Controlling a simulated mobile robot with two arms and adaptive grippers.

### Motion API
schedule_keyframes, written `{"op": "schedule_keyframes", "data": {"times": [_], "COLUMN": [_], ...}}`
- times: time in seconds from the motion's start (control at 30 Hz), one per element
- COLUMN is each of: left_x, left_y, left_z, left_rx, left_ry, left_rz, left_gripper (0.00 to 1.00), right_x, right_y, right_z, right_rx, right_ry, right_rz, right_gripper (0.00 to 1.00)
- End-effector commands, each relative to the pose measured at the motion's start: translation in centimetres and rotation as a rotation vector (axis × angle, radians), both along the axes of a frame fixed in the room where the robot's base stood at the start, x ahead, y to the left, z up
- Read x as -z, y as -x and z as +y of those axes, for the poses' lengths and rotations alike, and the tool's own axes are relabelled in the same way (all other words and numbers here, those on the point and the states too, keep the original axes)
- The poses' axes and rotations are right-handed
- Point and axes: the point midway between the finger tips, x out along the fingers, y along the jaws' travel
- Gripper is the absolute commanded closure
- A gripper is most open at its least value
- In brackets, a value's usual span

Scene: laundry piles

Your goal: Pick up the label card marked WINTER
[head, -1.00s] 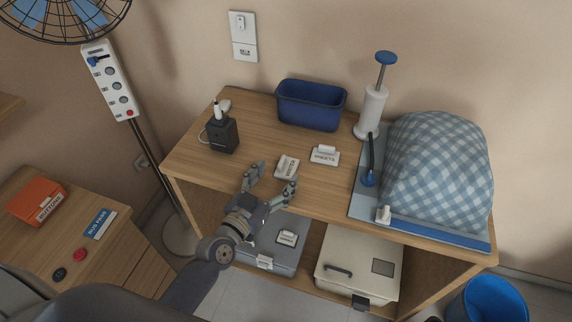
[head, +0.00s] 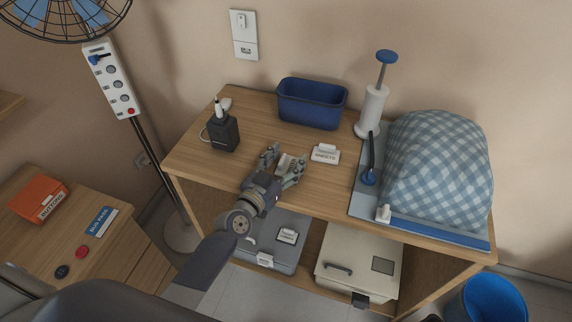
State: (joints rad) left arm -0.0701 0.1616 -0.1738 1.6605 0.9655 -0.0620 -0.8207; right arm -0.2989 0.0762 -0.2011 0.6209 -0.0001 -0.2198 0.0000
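A small white label card (head: 286,163) lies on the wooden table top, partly hidden by my gripper; its lettering is too small to read, so I cannot tell if it says WINTER. My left gripper (head: 283,165) is open, with one finger on each side of this card. I cannot tell if the fingers touch it. My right gripper is not in view.
A blue bin (head: 311,104), a black device (head: 223,134) and a white pump (head: 371,110) stand behind. A blue checked bundle (head: 438,160) on a board fills the right side. A grey box (head: 273,242) and a cream box (head: 350,268) sit below.

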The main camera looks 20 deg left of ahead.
Motion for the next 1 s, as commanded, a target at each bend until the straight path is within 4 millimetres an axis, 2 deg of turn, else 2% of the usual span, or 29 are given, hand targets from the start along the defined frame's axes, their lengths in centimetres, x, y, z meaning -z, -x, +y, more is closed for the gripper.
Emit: {"op": "schedule_keyframes", "data": {"times": [0.03,0.1,0.53,0.67,0.83,0.9,1.0], "left_x": [0.0,0.0,-0.4,-1.5,-4.2,-3.4,-3.6], "left_y": [0.0,0.0,0.0,0.0,0.0,1.5,3.8], "left_z": [0.0,0.0,0.0,0.0,0.0,0.1,0.2], "left_rx": [0.0,0.0,-0.001,-0.001,-0.002,0.0,0.0], "left_ry": [0.0,0.0,0.001,0.004,0.003,0.0,0.0], "left_rz": [0.0,0.0,-0.001,-0.002,-0.003,0.004,0.004], "left_gripper": [0.58,0.7,0.7,0.7,0.7,0.7,0.7], "right_x": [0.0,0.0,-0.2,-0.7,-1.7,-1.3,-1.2], "right_y": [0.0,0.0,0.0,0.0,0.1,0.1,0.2], "right_z": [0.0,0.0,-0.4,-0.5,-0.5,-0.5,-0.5], "right_rx": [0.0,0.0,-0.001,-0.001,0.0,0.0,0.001], "right_ry": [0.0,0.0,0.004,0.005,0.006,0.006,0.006], "right_rz": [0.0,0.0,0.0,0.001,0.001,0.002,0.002], "right_gripper": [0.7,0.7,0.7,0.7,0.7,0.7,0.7]}}
